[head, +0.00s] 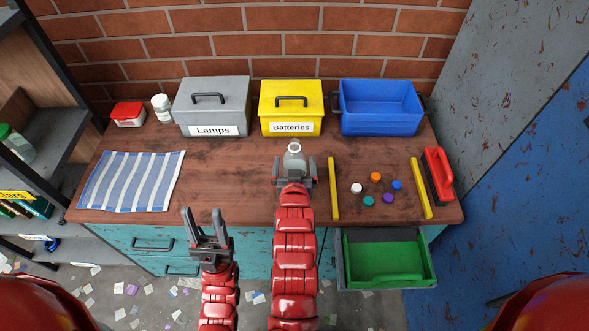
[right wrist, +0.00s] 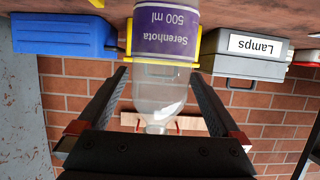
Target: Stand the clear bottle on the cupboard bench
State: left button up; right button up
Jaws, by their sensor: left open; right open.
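The clear bottle (head: 293,158) is upright at the bench (head: 230,165), in front of the yellow Batteries box. In the right wrist view, which is upside down, the bottle (right wrist: 165,90) shows a purple label reading "Serenhota 500 ml"; its base is out of frame. My right gripper (head: 293,172) is open, with its fingers on either side of the bottle; in the right wrist view gaps show between the fingers and the bottle. My left gripper (head: 205,232) is open and empty, in front of the bench's front edge.
Behind stand a grey Lamps box (head: 213,103), a yellow Batteries box (head: 291,104) and a blue bin (head: 381,108). A striped cloth (head: 131,181) lies left. Several coloured caps (head: 375,177) lie between yellow strips (head: 334,188), near a red-handled brush (head: 438,174). A green drawer (head: 385,262) is open.

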jog(key=shift+s+a+r, duration=0.15)
jog(key=shift+s, duration=0.2)
jog(key=p+v, duration=0.2)
jog(key=v, duration=0.9)
jog(key=shift+s, duration=0.15)
